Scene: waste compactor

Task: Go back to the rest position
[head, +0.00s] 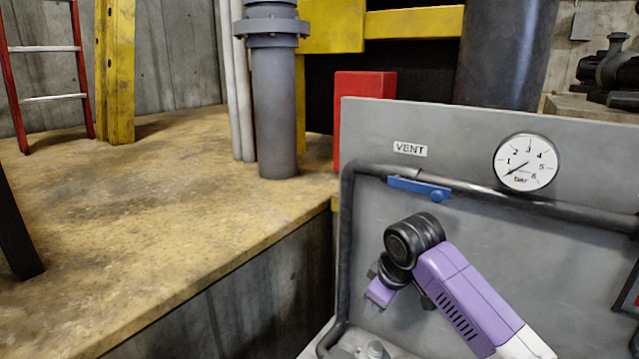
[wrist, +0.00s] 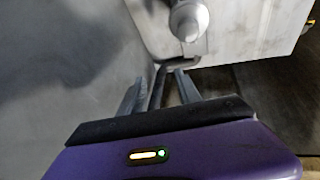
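My gripper (wrist: 158,82) shows in the wrist view with its two grey fingers apart and nothing held between them. A dark pipe shows beyond and between the fingers; I see no contact. In the head view my purple arm reaches in from the lower right, in front of the grey panel (head: 590,150). There my gripper (head: 378,292) points down and to the left, and its fingertips are hard to make out.
The panel carries a VENT label (head: 410,149), a pressure gauge (head: 526,162) reading near the low end, and a blue valve handle (head: 419,188) lying along the dark pipe (head: 347,240). A concrete ledge (head: 150,230) fills the left. A grey fitting (wrist: 188,20) shows ahead in the wrist view.

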